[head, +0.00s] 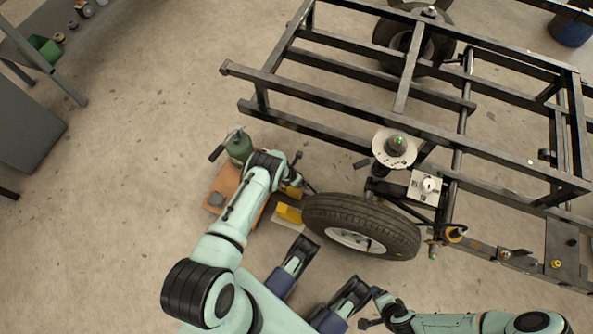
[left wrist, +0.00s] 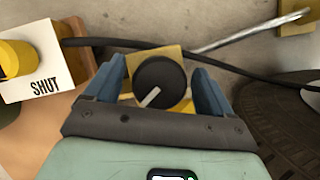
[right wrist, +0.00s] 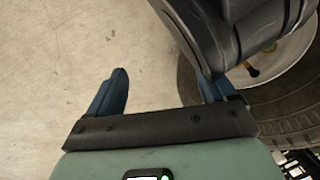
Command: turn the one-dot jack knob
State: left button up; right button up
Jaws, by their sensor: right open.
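A round black knob (left wrist: 160,83) with a white pointer line sits on a yellow base (left wrist: 128,85) in the left wrist view. The pointer slants toward the lower left. No dot mark can be made out, so I cannot tell which jack knob it is. My left gripper (left wrist: 155,82) has its fingers on either side of the knob, with small gaps visible. In the head view its fingers are largely hidden by my arm, near the tyre. My right gripper (right wrist: 158,88) is open and empty over bare floor, left of the tyre in the right wrist view.
A white plate marked SHUT (left wrist: 42,75) with a yellow part is left of the knob. A black hose and a metal rod (left wrist: 245,35) pass behind it. The tyre (head: 340,215) and dark frame (head: 330,95) stand right.

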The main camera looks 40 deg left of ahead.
pick_arm(q)
jog(key=c, duration=0.9)
jog(key=shift+d+r+n+y+p, duration=0.1)
jog(key=shift+n+y+p, duration=0.4)
jog(key=shift+n+p, duration=0.7)
jog(key=shift+n, duration=0.6)
pick_arm(e)
jog(key=w+r+t, duration=0.1)
jog(key=w+r, duration=0.2)
jog(key=r, duration=0.1)
pick_arm(q)
jog(key=shift+n+y, duration=0.4)
jog(key=shift+n, duration=0.6)
jog(key=shift+n+g+y+b, duration=0.5)
jog(key=shift+n+y, duration=0.1)
jog(key=shift+n, duration=0.6)
jog(key=shift+n+g+y+b, duration=0.4)
jog(key=shift+n+b, duration=0.35)
jog(key=shift+n, duration=0.75)
pick_arm(e)
jog(key=shift+g, duration=0.6)
jog(key=shift+s+f, duration=0.8)
jog(key=shift+f, duration=0.25)
jog(key=shift+s+f, duration=0.75)
jog(key=shift+f, duration=0.3)
